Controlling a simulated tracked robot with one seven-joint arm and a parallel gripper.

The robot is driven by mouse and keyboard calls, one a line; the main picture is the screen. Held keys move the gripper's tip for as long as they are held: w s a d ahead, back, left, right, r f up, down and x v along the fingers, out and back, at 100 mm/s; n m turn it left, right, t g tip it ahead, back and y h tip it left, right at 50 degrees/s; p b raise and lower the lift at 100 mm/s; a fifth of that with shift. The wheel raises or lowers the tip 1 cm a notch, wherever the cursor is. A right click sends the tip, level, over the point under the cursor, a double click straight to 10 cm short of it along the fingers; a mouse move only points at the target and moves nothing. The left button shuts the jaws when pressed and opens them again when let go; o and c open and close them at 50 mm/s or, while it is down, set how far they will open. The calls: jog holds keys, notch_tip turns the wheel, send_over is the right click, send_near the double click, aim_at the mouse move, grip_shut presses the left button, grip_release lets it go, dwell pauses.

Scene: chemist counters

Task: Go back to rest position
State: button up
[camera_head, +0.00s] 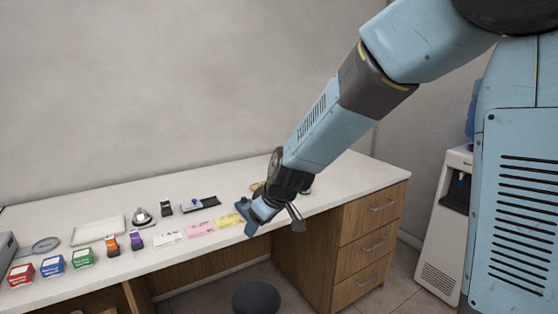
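My gripper (264,210) hangs at the end of my blue and grey arm, over the front edge of the white counter (350,180). It is small and seen at an angle, so I cannot tell whether its fingers are open or shut. No held object can be made out. The arm reaches down from the upper right, bent, and hides part of the counter's right half. A yellow card (229,220) lies just left of the gripper.
Red (20,275), blue (52,266) and green (82,258) boxes, a bell (141,217), a tray (98,231) and small bottles (136,240) stand on the counter's left. A stool (256,298) is below the gripper. A water dispenser (445,225) stands right of the drawers (368,240).

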jog(key=s+d+r+m+t+h, duration=0.1)
jog(key=s+d+r+m, duration=0.25)
jog(key=d+r, duration=0.35)
jog(key=s+d+r+m, duration=0.2)
jog(key=s+d+r, duration=0.2)
jog(key=d, duration=0.6)
jog(key=s+d+r+m+h, duration=0.1)
jog(key=s+d+m, duration=0.1)
jog(key=s+d, duration=0.3)
jog(key=s+d+r+m+h, duration=0.2)
jog(key=s+d+m, duration=0.1)
jog(key=s+d, duration=0.3)
jog(key=shift+s+d+r, duration=0.2)
jog(key=shift+s+r, duration=0.05)
jog(key=shift+s, duration=0.5)
jog(key=shift+c, duration=0.3)
